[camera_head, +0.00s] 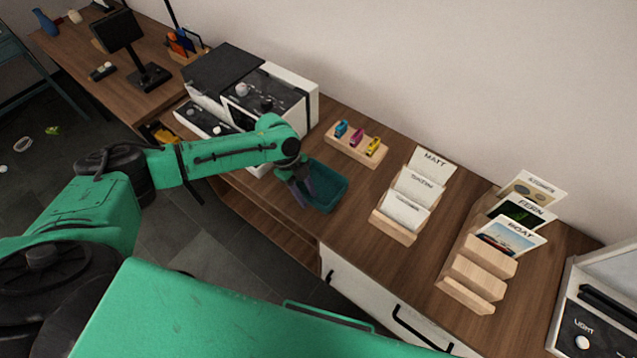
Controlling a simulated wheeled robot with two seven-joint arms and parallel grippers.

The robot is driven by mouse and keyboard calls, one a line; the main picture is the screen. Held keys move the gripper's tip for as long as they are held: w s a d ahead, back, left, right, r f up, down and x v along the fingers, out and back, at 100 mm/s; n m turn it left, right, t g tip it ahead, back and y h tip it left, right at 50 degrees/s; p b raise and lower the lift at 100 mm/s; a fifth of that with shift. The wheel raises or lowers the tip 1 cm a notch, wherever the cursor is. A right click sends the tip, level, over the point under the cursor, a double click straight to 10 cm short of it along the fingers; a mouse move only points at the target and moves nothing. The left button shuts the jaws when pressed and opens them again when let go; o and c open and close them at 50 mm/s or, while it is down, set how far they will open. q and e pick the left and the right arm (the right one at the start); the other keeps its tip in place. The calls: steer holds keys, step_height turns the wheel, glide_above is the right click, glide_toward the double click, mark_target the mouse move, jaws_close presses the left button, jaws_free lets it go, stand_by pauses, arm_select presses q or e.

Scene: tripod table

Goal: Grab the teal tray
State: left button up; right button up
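The teal tray (328,188) sits on the wooden counter near its front edge, in the middle of the view. My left gripper (304,197) reaches down at the tray's left side, with its fingers at or over the near-left rim. The fingers are small and dark here, so I cannot tell whether they are closed on the rim or apart. The left end of the tray is partly hidden by my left gripper. My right gripper is not in view.
A wooden block with small coloured items (357,144) stands behind the tray. Card holders (394,229) stand to its right, and a black-and-white machine (268,100) stands to the left behind my arm. White drawers (350,287) lie below the counter edge.

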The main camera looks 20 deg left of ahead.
arm_select(q)
steer(key=shift+f, duration=0.15)
jaws_close()
stand_by(1.3)
